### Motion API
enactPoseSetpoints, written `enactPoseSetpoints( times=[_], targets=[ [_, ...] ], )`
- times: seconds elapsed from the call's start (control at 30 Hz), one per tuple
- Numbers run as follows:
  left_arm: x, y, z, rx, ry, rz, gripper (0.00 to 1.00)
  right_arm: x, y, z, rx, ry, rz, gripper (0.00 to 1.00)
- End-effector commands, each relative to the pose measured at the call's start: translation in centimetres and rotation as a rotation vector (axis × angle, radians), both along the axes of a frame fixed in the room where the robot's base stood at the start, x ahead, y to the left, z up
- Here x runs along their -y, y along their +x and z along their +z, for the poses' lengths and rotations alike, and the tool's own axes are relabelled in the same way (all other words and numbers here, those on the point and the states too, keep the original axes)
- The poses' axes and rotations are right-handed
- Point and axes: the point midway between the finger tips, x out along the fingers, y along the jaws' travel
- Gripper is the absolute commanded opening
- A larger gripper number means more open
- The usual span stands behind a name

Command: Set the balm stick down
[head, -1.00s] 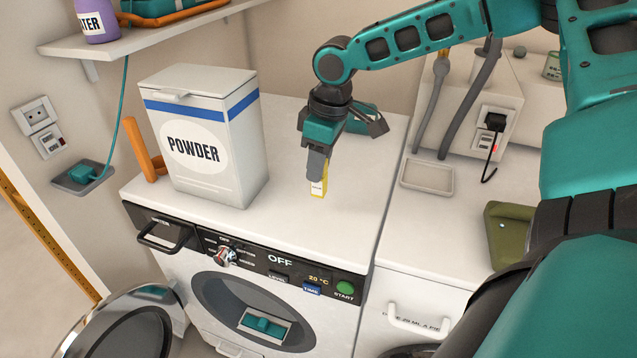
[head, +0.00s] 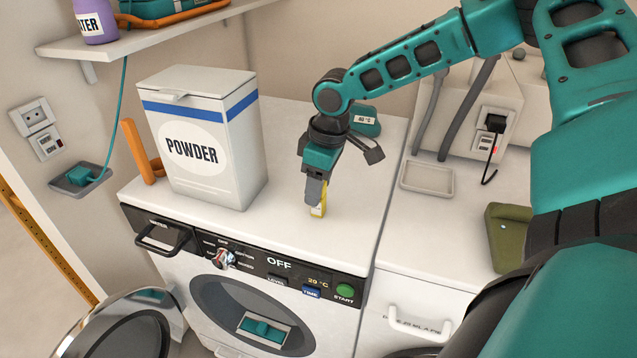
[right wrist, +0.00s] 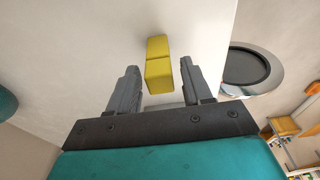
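The balm stick (head: 318,208) is a small yellow block with a pale label. It is at the white washing machine top (head: 285,225), near the front, and looks roughly upright with a slight tilt. My right gripper (head: 316,194) points down at it from above. In the right wrist view the yellow stick (right wrist: 158,72) is between the two grey fingers of my right gripper (right wrist: 159,68), with a gap on each side. The fingers are open. Whether its base rests fully on the top is hard to tell. My left gripper is not in view.
A large powder box (head: 200,140) stands left of the stick, with an orange item (head: 143,152) beside it. A teal item (head: 366,121) is behind my gripper. A shallow tray (head: 427,179) and an olive item (head: 509,237) lie to the right. The round door (head: 120,330) hangs open.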

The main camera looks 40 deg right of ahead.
Motion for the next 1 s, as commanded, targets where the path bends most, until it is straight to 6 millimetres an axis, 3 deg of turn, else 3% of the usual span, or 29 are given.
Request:
enactPoseSetpoints(
  times=[0.1,0.47,1.0],
  targets=[
    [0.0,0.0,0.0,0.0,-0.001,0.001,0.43,0.0,0.0,0.0,0.0,0.0,0.0,0.59],
    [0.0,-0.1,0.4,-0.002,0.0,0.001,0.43,0.0,0.0,1.0,0.002,0.001,-0.001,0.59],
    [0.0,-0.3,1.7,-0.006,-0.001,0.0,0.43,0.7,-1.4,10.8,0.003,0.001,0.0,0.59]
  ],
)
